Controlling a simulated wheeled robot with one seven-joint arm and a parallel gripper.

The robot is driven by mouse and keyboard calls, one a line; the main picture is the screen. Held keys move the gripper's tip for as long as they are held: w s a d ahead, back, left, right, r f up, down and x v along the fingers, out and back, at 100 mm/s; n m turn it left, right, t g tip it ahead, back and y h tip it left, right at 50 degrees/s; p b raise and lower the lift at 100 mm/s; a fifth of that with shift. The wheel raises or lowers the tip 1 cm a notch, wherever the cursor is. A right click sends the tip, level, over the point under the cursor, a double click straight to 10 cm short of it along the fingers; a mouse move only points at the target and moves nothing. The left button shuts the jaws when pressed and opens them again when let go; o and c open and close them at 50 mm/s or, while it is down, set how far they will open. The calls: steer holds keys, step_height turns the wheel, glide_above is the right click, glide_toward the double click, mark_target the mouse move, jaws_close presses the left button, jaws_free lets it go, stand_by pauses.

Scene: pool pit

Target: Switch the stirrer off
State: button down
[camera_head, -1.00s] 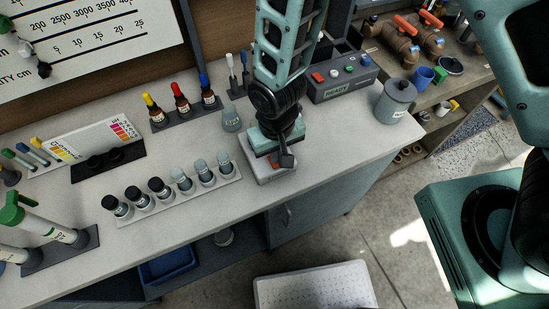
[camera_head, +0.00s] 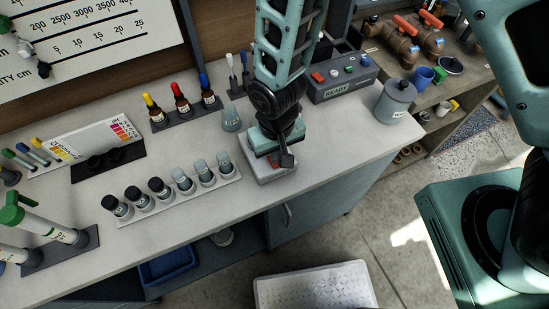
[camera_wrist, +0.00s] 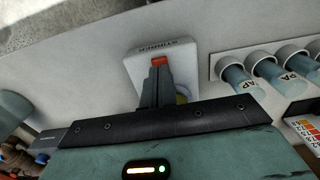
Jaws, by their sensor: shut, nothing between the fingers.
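The stirrer (camera_head: 275,178) is a small white box on the bench top, near the front edge. In the wrist view, the stirrer (camera_wrist: 190,52) shows its printed name and a red rocker switch (camera_wrist: 159,60). My gripper (camera_head: 288,161) is over the stirrer, pointing down. In the wrist view, my gripper (camera_wrist: 158,78) has its dark fingers together with nothing between them. The fingertips are right at the red switch and hide part of it. I cannot tell whether they touch it or which way the switch is tipped.
A rack of capped vials (camera_head: 190,192) stands left of the stirrer. A small flask (camera_head: 231,119) is behind it. A control box marked READY (camera_head: 340,85) and a grey lidded jar (camera_head: 396,100) stand to the right. Bare bench lies between stirrer and jar.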

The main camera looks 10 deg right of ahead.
steer(key=shift+f+b, duration=0.7)
steer(key=shift+f, duration=0.25)
stand_by(0.6)
steer(key=shift+r, duration=0.15)
steer(key=shift+r+p, duration=2.75)
steer(key=shift+r, duration=0.65)
steer(key=shift+r, duration=0.1)
